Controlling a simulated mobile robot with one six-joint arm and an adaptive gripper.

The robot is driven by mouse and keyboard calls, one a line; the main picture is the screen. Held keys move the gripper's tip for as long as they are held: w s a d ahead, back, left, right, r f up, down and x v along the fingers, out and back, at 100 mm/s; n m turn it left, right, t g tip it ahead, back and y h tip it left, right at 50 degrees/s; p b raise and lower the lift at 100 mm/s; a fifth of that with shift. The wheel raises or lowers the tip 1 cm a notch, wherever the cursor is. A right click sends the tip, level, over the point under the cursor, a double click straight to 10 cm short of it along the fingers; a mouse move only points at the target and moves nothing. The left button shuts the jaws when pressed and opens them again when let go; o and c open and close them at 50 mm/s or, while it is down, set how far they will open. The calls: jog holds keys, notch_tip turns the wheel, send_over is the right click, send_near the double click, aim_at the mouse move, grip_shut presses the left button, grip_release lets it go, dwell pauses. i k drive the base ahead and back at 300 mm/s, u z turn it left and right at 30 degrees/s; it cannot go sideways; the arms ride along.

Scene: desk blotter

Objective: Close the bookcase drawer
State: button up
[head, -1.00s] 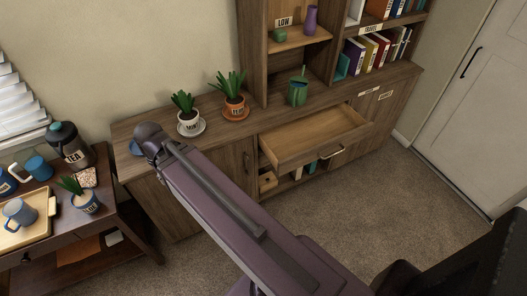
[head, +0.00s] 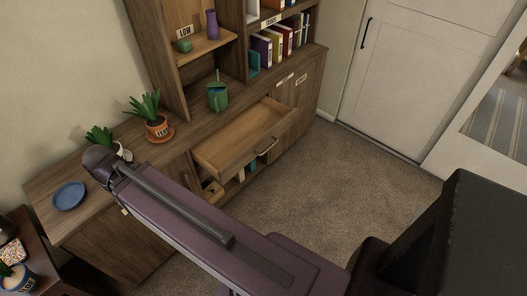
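The bookcase drawer (head: 243,141) is pulled open from the wooden bookcase (head: 184,117). Its inside looks empty, and its front carries a metal bar handle (head: 267,147). Below it is an open shelf space with a few items. My arm crosses the lower middle of the head view, in front of the bookcase's left part and left of the drawer. My gripper's fingers cannot be made out in this view.
A potted plant (head: 157,126), a white pot (head: 121,151), a blue plate (head: 69,196) and a green watering can (head: 217,97) stand on the bookcase top. Carpet (head: 330,175) is clear right of the drawer. A white door (head: 396,75) is behind.

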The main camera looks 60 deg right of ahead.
aim_at(226, 152)
jog(key=z, duration=5.15)
jog(key=i, duration=0.1)
jog(key=u, duration=3.4)
jog(key=k, duration=0.9)
jog(key=u, duration=0.2)
jog(key=i, duration=0.75)
jog(key=z, duration=0.05)
